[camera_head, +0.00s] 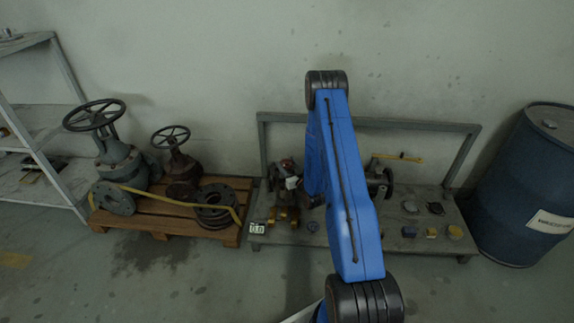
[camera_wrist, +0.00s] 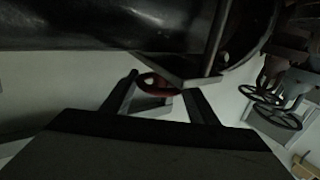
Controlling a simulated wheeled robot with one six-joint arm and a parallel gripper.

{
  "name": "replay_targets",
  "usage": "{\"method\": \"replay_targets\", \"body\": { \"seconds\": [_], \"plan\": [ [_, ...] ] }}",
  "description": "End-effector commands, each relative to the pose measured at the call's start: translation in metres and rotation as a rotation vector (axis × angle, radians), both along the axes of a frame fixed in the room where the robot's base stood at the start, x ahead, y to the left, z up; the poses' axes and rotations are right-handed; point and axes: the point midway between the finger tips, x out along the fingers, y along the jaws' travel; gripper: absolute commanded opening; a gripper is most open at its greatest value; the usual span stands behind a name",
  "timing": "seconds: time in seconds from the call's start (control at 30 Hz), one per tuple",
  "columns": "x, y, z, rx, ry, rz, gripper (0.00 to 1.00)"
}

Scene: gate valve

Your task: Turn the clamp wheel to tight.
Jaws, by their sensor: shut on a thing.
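A small red wheel (camera_wrist: 152,86), which I take for the clamp wheel, shows between the two fingers of my gripper (camera_wrist: 160,80) in the wrist view. The fingers stand on either side of it, shut on it. Part of the wheel is hidden behind a dark bracket. In the head view a red part (camera_head: 287,164) shows on a small valve assembly at the left of the low grey bench (camera_head: 400,247), left of my blue arm. Arm links hide some of the bench, and my fingers are not clear there. The wheel's angle cannot be told.
A wooden pallet (camera_head: 165,222) with big handwheel valves (camera_head: 117,165) and flanges stands left. A small display (camera_head: 257,228) sits at the bench's front left corner. A yellow-handled valve (camera_head: 398,157) and several small parts lie right. A blue drum (camera_head: 525,185) stands far right.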

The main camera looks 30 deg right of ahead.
Motion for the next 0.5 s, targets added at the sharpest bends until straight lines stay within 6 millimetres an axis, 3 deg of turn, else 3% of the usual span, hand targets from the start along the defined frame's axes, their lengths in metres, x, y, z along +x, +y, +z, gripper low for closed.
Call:
{"method": "replay_targets", "body": {
  "seconds": [0.5],
  "plan": [
    [0.0010, 0.0056, 0.0001, 0.000, 0.000, -0.340, 0.31]
  ]
}}
